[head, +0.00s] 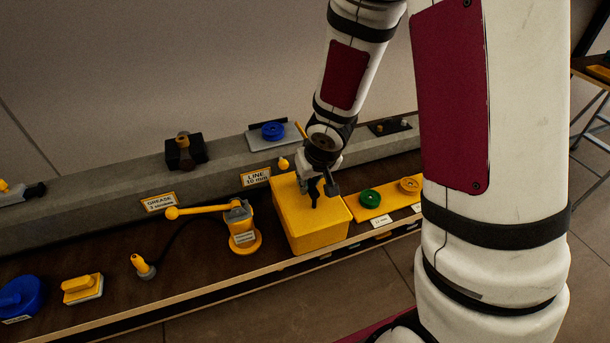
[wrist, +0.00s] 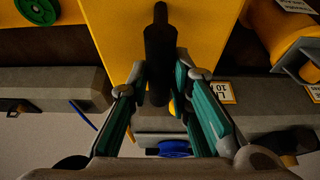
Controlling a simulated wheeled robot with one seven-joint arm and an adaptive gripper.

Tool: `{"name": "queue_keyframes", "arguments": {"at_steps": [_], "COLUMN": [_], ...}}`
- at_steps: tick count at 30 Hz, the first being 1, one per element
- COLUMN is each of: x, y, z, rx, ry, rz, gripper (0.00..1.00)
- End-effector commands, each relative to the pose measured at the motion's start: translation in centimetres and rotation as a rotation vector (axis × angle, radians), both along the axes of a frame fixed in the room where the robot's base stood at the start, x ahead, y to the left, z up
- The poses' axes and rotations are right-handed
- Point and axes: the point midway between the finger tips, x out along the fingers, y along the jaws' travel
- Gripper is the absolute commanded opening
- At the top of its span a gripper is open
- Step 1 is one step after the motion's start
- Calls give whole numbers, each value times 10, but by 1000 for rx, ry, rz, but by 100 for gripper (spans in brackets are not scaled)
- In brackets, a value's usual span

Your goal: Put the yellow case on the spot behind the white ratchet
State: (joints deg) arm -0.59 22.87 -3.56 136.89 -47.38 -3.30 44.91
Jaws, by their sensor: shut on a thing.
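The yellow case (head: 300,222) is a large box with a dark handle on top, near the front of the brown bench in the head view. In the wrist view the case (wrist: 215,30) fills the top middle. My gripper (head: 319,190) is above the case, pointing down. In the wrist view the teal-padded fingers of my gripper (wrist: 160,88) are on both sides of the dark handle, shut on it. I cannot tell whether the case rests on the bench or hangs just above it. I cannot pick out a clearly white ratchet in either view.
A yellow lever device (head: 242,230) stands just left of the case. A green wheel (head: 370,198) is on a yellow strip to the right. A grey ledge (head: 85,228) runs behind, carrying a blue wheel (head: 273,131) and a dark clamp (head: 185,151). Bare bench shows at left.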

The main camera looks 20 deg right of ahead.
Motion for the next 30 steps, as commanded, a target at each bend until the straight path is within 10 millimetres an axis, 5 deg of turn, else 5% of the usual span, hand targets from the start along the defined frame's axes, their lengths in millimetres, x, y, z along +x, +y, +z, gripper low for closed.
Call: {"name": "queue_keyframes", "arguments": {"at_steps": [12,30], "x": [34,33], "y": [0,0], "z": [-1,-14], "rx": [1,0], "ry": [-3,-3], "rz": [-1,-1], "gripper": [0,0]}}
